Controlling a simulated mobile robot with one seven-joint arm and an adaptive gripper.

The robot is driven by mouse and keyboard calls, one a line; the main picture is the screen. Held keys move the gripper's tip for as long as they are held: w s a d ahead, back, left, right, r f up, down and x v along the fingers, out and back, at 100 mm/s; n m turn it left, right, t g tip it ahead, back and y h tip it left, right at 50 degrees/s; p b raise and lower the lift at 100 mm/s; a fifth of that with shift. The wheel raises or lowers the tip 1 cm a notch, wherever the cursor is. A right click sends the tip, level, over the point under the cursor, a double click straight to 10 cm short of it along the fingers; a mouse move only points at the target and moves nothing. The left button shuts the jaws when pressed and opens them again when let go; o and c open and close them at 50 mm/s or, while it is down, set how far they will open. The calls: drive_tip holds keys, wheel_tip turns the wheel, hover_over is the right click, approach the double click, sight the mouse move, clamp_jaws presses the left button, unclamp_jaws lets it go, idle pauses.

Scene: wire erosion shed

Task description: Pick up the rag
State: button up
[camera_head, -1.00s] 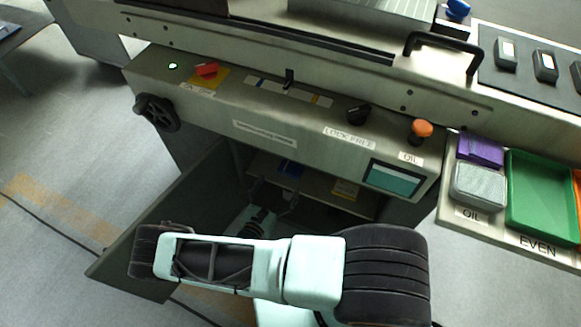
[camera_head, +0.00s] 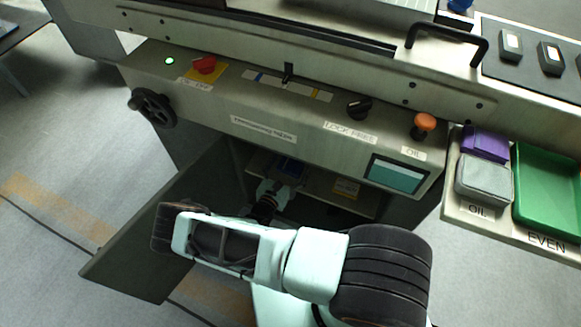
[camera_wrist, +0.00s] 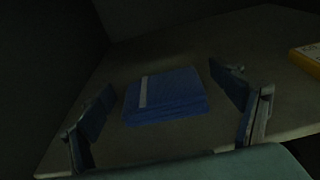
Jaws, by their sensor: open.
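The rag looks like a folded blue cloth with a pale stripe near its left side. In the wrist view the rag (camera_wrist: 165,97) lies flat on a shelf inside the dark cabinet, between and just ahead of my fingers. My gripper (camera_wrist: 168,118) is open, with one finger on each side of the rag and no visible contact. In the head view the rag (camera_head: 288,168) shows as a small dark blue patch in the cabinet opening, and my gripper is mostly hidden in shadow there.
The cabinet's open door (camera_head: 150,235) stands to the left of my arm. The machine's front panel (camera_head: 300,115) overhangs the opening. A yellow item (camera_wrist: 308,58) lies on the shelf to the right.

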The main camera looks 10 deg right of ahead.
drive_tip(key=c, duration=1.2)
drive_tip(key=shift+o, duration=0.2)
drive_tip(key=shift+r, duration=0.1)
